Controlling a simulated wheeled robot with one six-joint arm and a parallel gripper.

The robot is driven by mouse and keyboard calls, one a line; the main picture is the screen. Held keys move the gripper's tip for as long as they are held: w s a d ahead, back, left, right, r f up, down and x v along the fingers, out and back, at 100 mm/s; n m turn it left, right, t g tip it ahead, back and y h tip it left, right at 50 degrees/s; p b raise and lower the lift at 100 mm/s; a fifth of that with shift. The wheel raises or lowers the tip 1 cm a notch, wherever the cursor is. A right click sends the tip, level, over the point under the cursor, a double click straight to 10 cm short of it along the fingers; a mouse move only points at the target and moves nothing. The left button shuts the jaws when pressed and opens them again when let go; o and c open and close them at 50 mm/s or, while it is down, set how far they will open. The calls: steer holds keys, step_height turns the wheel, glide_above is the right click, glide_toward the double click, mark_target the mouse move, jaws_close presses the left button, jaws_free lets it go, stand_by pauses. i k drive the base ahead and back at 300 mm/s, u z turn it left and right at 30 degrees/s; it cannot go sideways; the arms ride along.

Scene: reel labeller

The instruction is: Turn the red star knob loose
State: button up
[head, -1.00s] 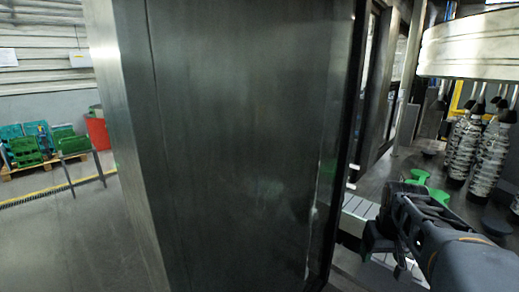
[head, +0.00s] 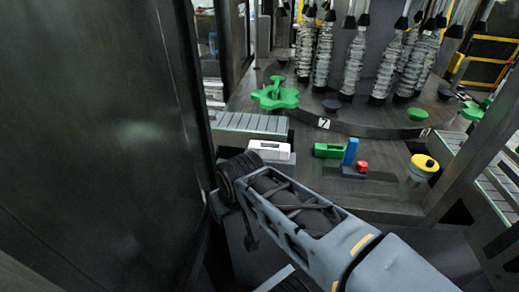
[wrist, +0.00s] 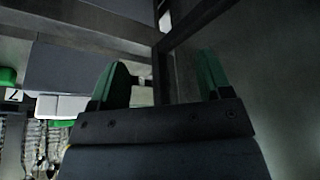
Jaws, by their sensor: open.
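I see no red star knob in either view. The star knob that shows is green (head: 275,93); it sits on the dark machine table at the upper left in the head view. My gripper (wrist: 162,82) shows in the wrist view with its two green fingers apart and nothing between them. In the head view my arm reaches in from the lower right, with its wrist beside the dark cabinet edge, below and apart from the green knob. The fingers cannot be made out there.
A dark cabinet panel (head: 95,150) fills the left. A roller conveyor (head: 250,123), a white box (head: 268,150), a green block (head: 328,151), a blue block (head: 351,151), a red button (head: 361,166) and a yellow-topped canister (head: 424,167) line the front. Several ribbed columns stand behind.

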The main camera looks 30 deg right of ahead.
mark_target(361, 167)
steer(key=k, duration=0.45)
steer(key=z, duration=0.1)
steer(key=i, duration=0.45)
steer(key=z, duration=1.85)
